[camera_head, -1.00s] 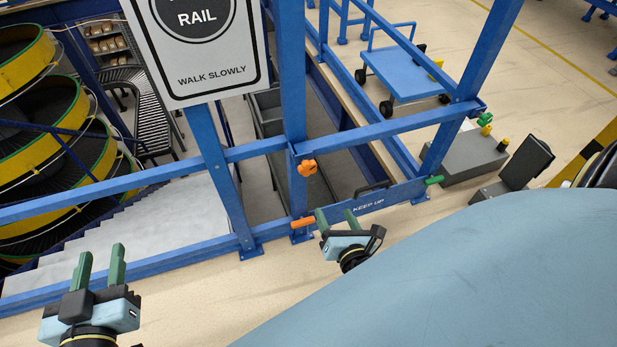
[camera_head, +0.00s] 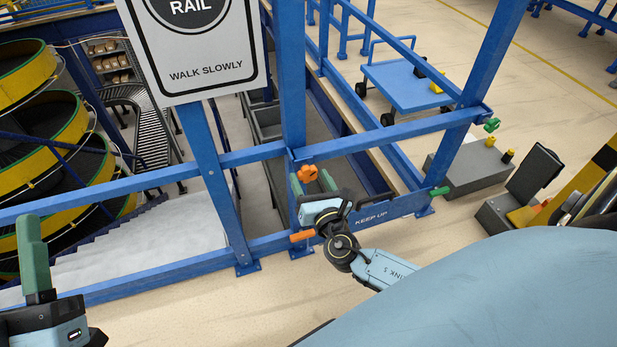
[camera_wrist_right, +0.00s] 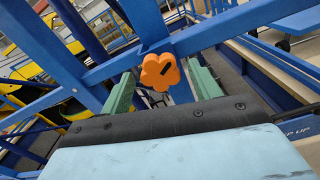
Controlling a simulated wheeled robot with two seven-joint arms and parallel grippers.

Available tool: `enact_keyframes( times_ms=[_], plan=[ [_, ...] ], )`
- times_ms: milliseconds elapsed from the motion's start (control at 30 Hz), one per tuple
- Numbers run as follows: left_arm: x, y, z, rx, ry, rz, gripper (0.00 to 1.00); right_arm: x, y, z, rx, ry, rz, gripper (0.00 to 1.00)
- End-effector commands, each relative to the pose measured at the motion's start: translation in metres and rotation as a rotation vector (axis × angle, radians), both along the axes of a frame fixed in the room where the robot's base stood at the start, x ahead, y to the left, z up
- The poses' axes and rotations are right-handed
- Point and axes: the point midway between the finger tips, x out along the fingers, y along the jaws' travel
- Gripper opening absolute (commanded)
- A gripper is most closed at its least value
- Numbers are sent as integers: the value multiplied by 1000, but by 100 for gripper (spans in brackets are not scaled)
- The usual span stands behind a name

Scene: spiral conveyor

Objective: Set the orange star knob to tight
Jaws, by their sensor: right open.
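The orange star knob (camera_head: 308,173) sits on the blue post of the railing where the upper rail meets it. In the right wrist view the knob (camera_wrist_right: 160,71) is lobed, with a dark slanted bar on its face. My right gripper (camera_head: 312,184) is open and points at the knob from the near side. In the wrist view its green fingers stand on either side of the knob, with visible gaps; I cannot tell the remaining depth between them. My left gripper (camera_head: 34,255) is at the lower left, cut by the frame edge, with one green finger clearly visible.
An orange handle (camera_head: 302,236) is low on the same post, beside my right arm. A green knob (camera_head: 491,125) and green handle (camera_head: 439,191) are on the right post. A "KEEP UP" board (camera_head: 372,217) spans low between posts. A sign (camera_head: 205,85) hangs left.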

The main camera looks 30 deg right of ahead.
Motion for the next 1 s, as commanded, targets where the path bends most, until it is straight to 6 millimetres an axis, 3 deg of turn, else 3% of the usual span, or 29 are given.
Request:
enact_keyframes(
  times_ms=[200, 500, 833, 1000],
  plan=[
    [-3, 1, 4, -16, -55, 1, 36, 18, -4, -1, 1, 0, 0, 62],
    [-4, 1, 5, -18, -62, 1, 36, 20, -5, 0, 1, 1, 0, 62],
    [-4, 1, 5, -18, -62, 1, 36, 20, -4, 0, 1, 1, 0, 20],
    [-4, 1, 4, -18, -62, 1, 36, 20, -5, -1, 6, 0, 0, 18]
  ],
)
